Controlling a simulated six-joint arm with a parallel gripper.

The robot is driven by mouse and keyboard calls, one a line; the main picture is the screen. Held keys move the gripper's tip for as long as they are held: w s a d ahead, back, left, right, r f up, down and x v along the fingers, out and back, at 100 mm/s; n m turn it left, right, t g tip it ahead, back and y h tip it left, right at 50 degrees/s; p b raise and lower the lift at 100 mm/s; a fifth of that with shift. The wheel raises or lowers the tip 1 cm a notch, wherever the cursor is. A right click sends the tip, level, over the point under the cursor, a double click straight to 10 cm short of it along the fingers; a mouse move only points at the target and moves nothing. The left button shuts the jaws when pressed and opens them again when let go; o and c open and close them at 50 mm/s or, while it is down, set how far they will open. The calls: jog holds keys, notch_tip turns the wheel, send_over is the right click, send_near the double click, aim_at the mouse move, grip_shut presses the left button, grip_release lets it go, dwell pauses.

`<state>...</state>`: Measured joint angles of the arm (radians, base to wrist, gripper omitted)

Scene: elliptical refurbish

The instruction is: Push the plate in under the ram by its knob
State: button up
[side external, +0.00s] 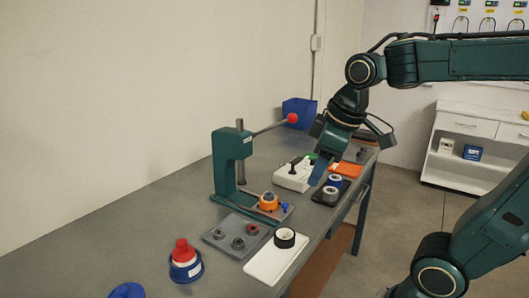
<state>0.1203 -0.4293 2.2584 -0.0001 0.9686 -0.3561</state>
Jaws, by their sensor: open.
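A green arbor press (226,165) stands on the bench, with a grey vertical ram (241,172) and a lever ending in a red ball (292,118). At its foot lies a flat plate (276,216) bearing an orange round part (268,201), which appears to sit to the right of the ram's line. A small blue knob (285,207) is at the plate's right edge. My gripper (318,174) is open, pointing down, above the bench to the right of and behind the knob, apart from it. My own wrist hides part of the jaws.
A white box (291,177), a black holder with pale rolls (345,189) and an orange tray (346,168) are near my gripper.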

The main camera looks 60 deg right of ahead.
jog(key=w+d+f+n+g, duration=0.25)
jog(key=w+d, duration=0.35)
jog(key=w, duration=0.3)
jog(key=n+g, duration=0.2)
jog(key=n, duration=0.2)
send_over(285, 203)
jog(key=shift+t, duration=0.25)
notch_tip(285, 203, down, 5)
jog(key=shift+r, duration=0.1)
jog(key=shift+a, duration=0.1)
notch_tip(285, 203, down, 14)
jog(key=shift+r, duration=0.1)
grip_shut()
